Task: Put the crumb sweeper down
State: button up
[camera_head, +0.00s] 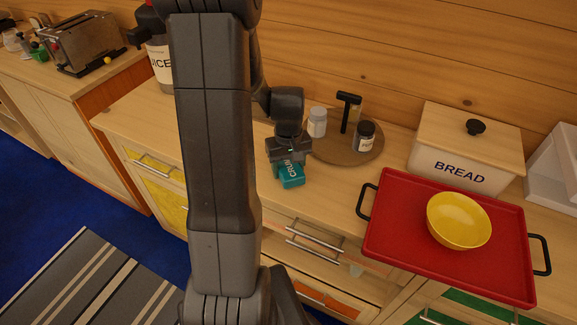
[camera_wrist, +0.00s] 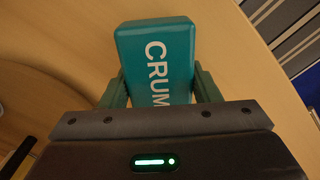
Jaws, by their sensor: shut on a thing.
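The crumb sweeper is a teal block with white lettering that starts "CRUM"; the sweeper (camera_head: 291,176) shows below my gripper (camera_head: 287,163) in the head view. It also shows in the wrist view (camera_wrist: 158,60), between the two green fingers of my gripper (camera_wrist: 160,88). The gripper is shut on it. The sweeper is over the wooden counter (camera_head: 225,135), near its front edge and left of the round board. I cannot tell whether its underside touches the counter. Part of the lettering is hidden by the gripper.
A round board (camera_head: 345,148) with two jars and a black-handled tool stands behind, to the right. A red tray (camera_head: 390,245) with a yellow bowl (camera_head: 459,220) and a bread box (camera_head: 455,165) are further right. A juice container (camera_head: 160,60) stands at left. Counter left of the sweeper is clear.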

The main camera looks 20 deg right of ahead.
aim_at(289, 164)
jog(key=shift+f, duration=0.3)
jog(key=o, duration=0.8)
jog(key=shift+s, duration=0.1)
jog(key=shift+o, duration=0.8)
jog(key=shift+s+f, duration=0.1)
notch_tip(289, 164, up, 13)
jog(key=shift+w, duration=0.2)
jog(key=shift+f, duration=0.15)
